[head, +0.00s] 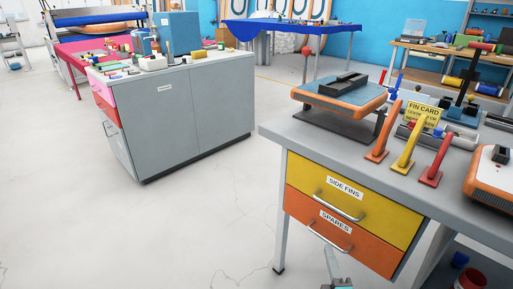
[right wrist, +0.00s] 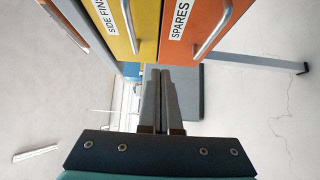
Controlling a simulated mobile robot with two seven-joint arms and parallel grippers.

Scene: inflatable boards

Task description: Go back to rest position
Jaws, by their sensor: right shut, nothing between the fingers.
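My right gripper (head: 331,262) shows at the bottom edge of the head view, low in front of the bench and below the orange drawer. In the right wrist view the same gripper (right wrist: 162,72) has its two grey fingers together with nothing between them. The yellow drawer (head: 338,203), labelled SIDE FINS, and the orange drawer (head: 333,235), labelled SPARES, look closed. The right wrist view shows the yellow drawer (right wrist: 143,22) and the orange drawer (right wrist: 190,20) turned sideways, close to the fingers and apart from them. My left gripper is in neither view.
The grey bench (head: 275,131) holds a blue-topped orange device (head: 335,98), several coloured fins (head: 408,150) and a yellow FIN CARD sign (head: 424,117). A grey cabinet (head: 195,115) stands back left. The pale floor (head: 90,220) is clear at left. A red container (head: 470,279) sits under the bench.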

